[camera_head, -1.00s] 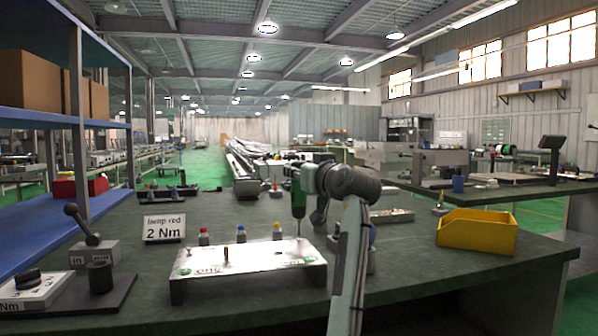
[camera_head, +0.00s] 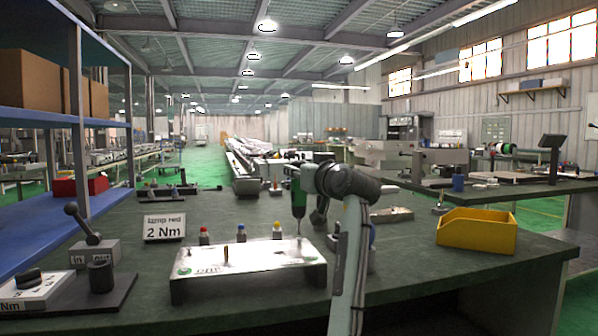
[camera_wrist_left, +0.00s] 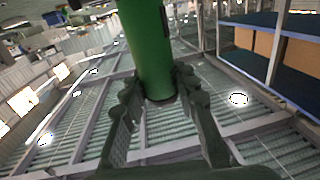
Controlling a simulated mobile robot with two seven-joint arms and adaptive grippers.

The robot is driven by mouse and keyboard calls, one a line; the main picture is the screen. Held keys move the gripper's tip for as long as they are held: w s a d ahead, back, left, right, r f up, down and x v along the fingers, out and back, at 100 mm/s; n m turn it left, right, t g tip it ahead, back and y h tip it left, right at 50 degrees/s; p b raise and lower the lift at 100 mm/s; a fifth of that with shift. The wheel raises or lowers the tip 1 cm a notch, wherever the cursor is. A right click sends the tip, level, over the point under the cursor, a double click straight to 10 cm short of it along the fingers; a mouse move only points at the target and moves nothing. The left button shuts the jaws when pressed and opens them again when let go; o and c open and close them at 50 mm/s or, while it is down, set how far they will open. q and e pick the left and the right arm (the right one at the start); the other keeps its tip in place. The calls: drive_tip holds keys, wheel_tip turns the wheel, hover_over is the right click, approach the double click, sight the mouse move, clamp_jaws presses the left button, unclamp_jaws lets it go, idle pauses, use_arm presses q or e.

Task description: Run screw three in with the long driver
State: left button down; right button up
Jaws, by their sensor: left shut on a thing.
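The long driver (camera_head: 298,198) has a green handle and stands upright over the right end of a pale metal plate (camera_head: 250,260). Its thin shaft points down to the plate; I cannot tell whether the tip touches a screw. My left gripper (camera_head: 302,180) is shut on the green handle. In the left wrist view the handle (camera_wrist_left: 148,45) sits between the two fingers of my left gripper (camera_wrist_left: 157,90). A small copper-coloured pin (camera_head: 226,253) stands on the plate, left of the driver. Screw three cannot be made out at the tip. My right gripper is not in view.
A "2 Nm" sign (camera_head: 164,227) stands at back left. A yellow bin (camera_head: 477,232) stands right. A lever fixture (camera_head: 95,250) stands left. The bench between arm and bin is clear.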

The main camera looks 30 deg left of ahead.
use_arm(q)
drive_tip(key=shift+f+b, duration=0.4)
drive_tip(key=shift+f, duration=0.45)
idle(1.1)
drive_tip(key=shift+r, duration=0.2)
drive_tip(key=shift+r+p, duration=1.95)
drive_tip(key=shift+r, duration=0.55)
drive_tip(key=shift+f, duration=0.1)
